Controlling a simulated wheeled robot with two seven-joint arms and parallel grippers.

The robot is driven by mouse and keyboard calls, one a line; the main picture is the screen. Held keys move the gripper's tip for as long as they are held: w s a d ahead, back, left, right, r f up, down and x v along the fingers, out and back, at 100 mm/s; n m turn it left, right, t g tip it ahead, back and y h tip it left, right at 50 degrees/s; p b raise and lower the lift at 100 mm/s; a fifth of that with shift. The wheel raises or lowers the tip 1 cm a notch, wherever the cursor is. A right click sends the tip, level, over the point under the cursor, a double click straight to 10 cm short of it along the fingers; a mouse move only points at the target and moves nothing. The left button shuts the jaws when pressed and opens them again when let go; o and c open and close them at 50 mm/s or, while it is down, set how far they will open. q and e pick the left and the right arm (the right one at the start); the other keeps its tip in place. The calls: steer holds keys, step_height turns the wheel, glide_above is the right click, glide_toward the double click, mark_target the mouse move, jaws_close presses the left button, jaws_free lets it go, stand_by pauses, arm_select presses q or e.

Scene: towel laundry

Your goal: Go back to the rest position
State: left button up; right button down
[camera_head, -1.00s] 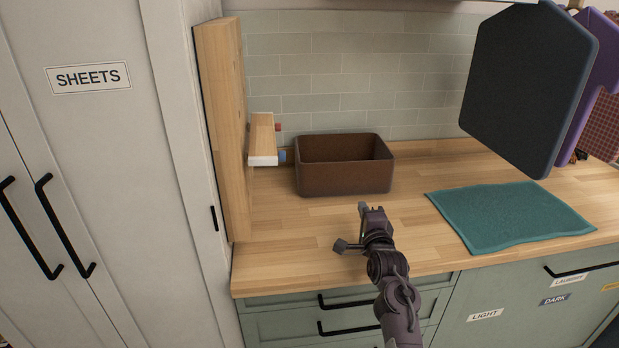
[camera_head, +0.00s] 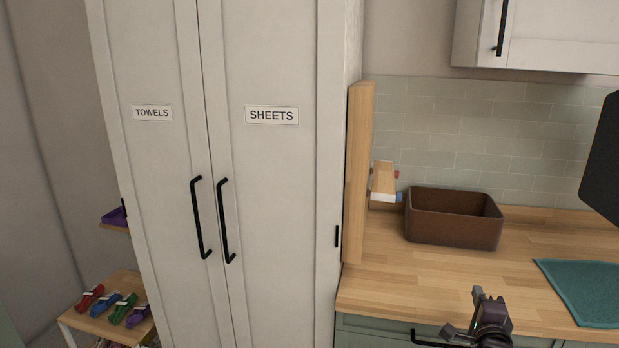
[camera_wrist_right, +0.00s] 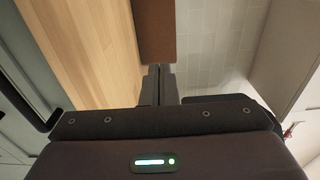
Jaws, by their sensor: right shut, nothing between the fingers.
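My right gripper (camera_head: 489,300) is at the lower right of the head view, in front of the wooden counter's front edge. It is shut and empty. In the right wrist view its two fingers (camera_wrist_right: 159,72) are together with nothing between them. The brown bin (camera_head: 453,218) stands on the counter (camera_head: 400,275) beyond the gripper, apart from it. A teal towel (camera_head: 590,288) lies flat on the counter at the right edge. My left gripper is not in view.
A tall white cabinet (camera_head: 270,200) labelled TOWELS and SHEETS has its doors shut. A small wooden shelf (camera_head: 383,178) projects from an upright wooden panel (camera_head: 358,180). At lower left, a low table (camera_head: 70,320) holds several coloured items. A dark panel (camera_head: 604,150) is at the right edge.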

steer(key=s+a+f+n+g+y, duration=0.2)
steer(key=s+a+f+n+g, duration=0.3)
steer(key=s+n, duration=0.45)
steer(key=s+a+f+n+g+y, duration=0.1)
steer(key=s+a+f+n+g, duration=0.25)
steer(key=s+a+n, duration=0.65)
steer(key=s+a+f+n+g+y, duration=0.2)
steer(key=s+a+f+n+g, duration=0.3)
steer(key=s, duration=0.9)
steer(key=s+d+f+m+g, duration=0.1)
steer(key=s+f, duration=0.1)
steer(key=f, duration=1.3)
steer(key=s+d+f+g, duration=0.1)
steer(key=f, duration=1.5)
steer(key=s+d+f, duration=0.2)
steer(key=s+f, duration=1.3)
steer(key=s, duration=0.3)
steer(key=shift+s+d+f+g, duration=0.25)
steer(key=shift+s+d+g, duration=0.1)
steer(key=shift+d+g, duration=0.1)
